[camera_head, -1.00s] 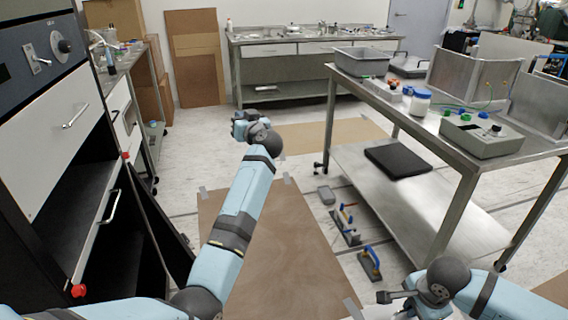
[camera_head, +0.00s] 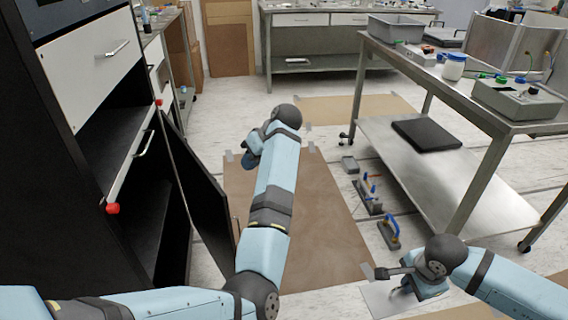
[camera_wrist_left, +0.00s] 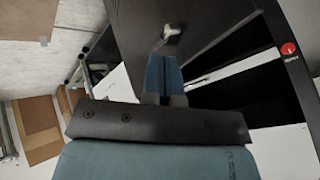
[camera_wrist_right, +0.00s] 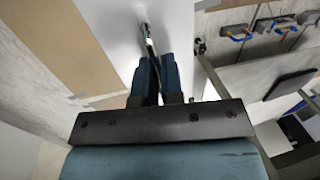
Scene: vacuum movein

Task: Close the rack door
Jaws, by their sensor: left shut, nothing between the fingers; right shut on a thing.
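The rack (camera_head: 73,128) stands at the left. Its dark lower door (camera_head: 204,190) stands open, angled out from the rack front. The door also shows as a dark panel in the left wrist view (camera_wrist_left: 225,30), with a small metal latch or handle (camera_wrist_left: 172,32) just beyond the fingertips. My left gripper (camera_head: 248,158) is shut and empty, to the right of the door; contact is unclear. It also shows in the left wrist view (camera_wrist_left: 160,62). My right gripper (camera_wrist_right: 155,65) is shut on a thin metal bar (camera_wrist_right: 148,35) over a pale panel (camera_wrist_right: 185,35), away from the rack.
Red knobs (camera_head: 113,209) stick out at the rack's front edge. A steel table (camera_head: 455,95) with a lower shelf stands at the right. Clamp-like tools with blue handles (camera_head: 391,232) lie on the floor. Brown sheets (camera_head: 325,215) cover the floor between rack and table.

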